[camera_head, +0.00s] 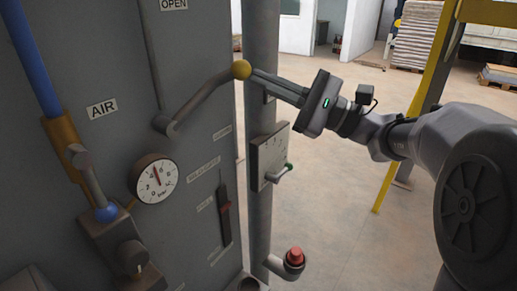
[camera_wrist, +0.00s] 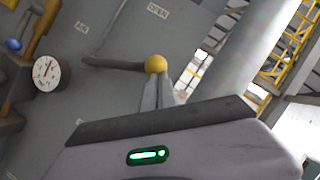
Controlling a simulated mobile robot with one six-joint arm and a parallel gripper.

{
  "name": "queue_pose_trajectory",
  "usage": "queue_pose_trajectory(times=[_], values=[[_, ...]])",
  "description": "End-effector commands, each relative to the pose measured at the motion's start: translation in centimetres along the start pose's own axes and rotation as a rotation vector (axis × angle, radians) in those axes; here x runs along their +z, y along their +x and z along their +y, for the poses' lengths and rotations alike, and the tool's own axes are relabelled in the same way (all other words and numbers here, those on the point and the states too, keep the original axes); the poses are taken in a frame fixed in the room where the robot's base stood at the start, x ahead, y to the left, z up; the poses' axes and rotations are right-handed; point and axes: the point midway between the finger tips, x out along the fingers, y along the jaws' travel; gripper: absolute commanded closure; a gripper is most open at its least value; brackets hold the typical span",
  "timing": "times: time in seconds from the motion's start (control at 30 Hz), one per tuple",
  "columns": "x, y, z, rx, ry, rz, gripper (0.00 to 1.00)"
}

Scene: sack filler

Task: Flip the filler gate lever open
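The gate lever (camera_head: 203,98) is a grey bar on the grey filler cabinet, running from a pivot at lower left up to a yellow ball knob (camera_head: 241,70). An OPEN label (camera_head: 174,4) is above it. My gripper (camera_head: 250,76) reaches in from the right with its fingertips at the knob. In the wrist view the knob (camera_wrist: 155,63) sits at the tips of the fingers (camera_wrist: 159,85), and the lever arm (camera_wrist: 112,62) runs left from it. The fingers look close together at the ball, but whether they grip it is not clear.
Left of the lever are a blue AIR pipe (camera_head: 35,60), a small valve handle (camera_head: 90,180) and a round gauge (camera_head: 155,178). A post (camera_head: 262,40) stands beside the cabinet.

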Motion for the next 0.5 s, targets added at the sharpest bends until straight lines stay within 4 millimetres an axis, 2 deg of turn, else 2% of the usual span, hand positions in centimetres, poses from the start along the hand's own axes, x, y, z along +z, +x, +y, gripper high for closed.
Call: queue_pose_trajectory(times=[0.2,0.5], values=[[2.9,1.5,-1.5,0.091,-0.181,-0.002,1.0],[6.3,3.2,-2.2,0.196,-0.387,-0.002,1.0]])
